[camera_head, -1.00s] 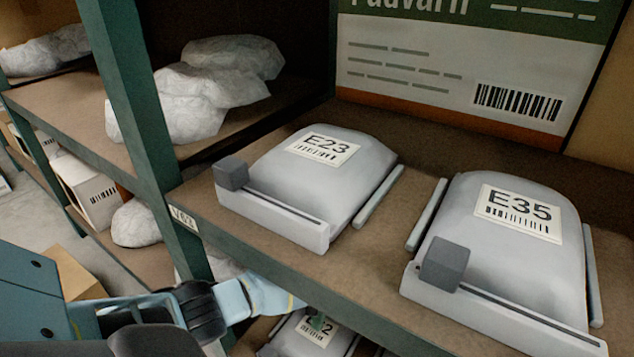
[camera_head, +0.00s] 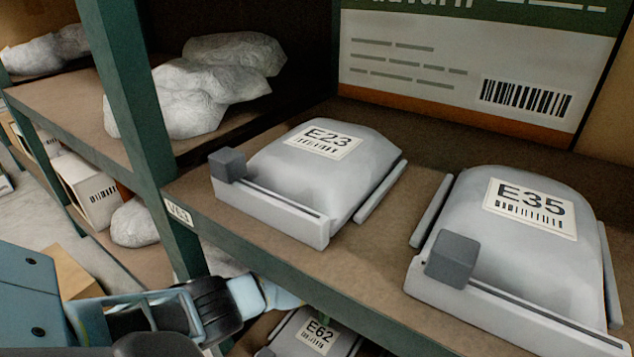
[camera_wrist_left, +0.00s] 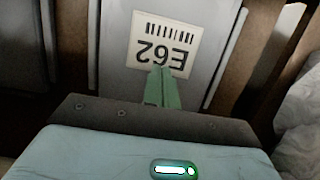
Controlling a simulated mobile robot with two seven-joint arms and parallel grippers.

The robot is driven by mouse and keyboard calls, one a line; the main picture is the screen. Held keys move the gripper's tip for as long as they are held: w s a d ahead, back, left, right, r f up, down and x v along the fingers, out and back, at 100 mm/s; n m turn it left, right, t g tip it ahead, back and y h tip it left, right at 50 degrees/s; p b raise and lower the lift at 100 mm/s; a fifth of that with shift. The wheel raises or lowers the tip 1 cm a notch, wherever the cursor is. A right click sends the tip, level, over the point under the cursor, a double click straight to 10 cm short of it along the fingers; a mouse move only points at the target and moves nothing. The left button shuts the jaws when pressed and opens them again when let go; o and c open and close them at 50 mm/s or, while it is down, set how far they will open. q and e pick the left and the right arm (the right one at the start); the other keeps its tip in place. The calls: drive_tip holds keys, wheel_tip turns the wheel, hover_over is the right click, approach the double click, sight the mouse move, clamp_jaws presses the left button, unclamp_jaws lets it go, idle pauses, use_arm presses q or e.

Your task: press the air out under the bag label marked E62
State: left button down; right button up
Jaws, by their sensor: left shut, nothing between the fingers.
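The bag label marked E62 (camera_head: 315,337) is a white sticker with a barcode on a grey bag (camera_head: 288,340) on the lower shelf, partly under the upper shelf's edge. In the left wrist view the E62 label (camera_wrist_left: 163,46) appears upside down and looks flat, though any air under it cannot be made out. My left gripper (camera_wrist_left: 162,72) is shut and empty. Its green fingertips are at the label edge nearest the wrist, by the printed E62; whether they touch cannot be told. In the head view its arm reaches in below the upper shelf. My right gripper is not in view.
On the upper shelf, bags labelled E23 (camera_head: 325,140) and E35 (camera_head: 530,205) sit in grey trays with dark blocks at the front. A green rack post (camera_head: 130,120) and the upper shelf's front edge (camera_head: 300,268) stand close to my left arm. White crumpled bags (camera_head: 195,90) lie left.

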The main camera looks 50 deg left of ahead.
use_arm(q)
drive_tip(key=shift+w+r, duration=0.15)
drive_tip(key=shift+r, duration=0.4)
drive_tip(key=p+v, duration=0.3)
drive_tip(key=v, duration=0.3)
drive_tip(key=shift+r+p, duration=0.3)
drive_tip(key=shift+r, duration=0.05)
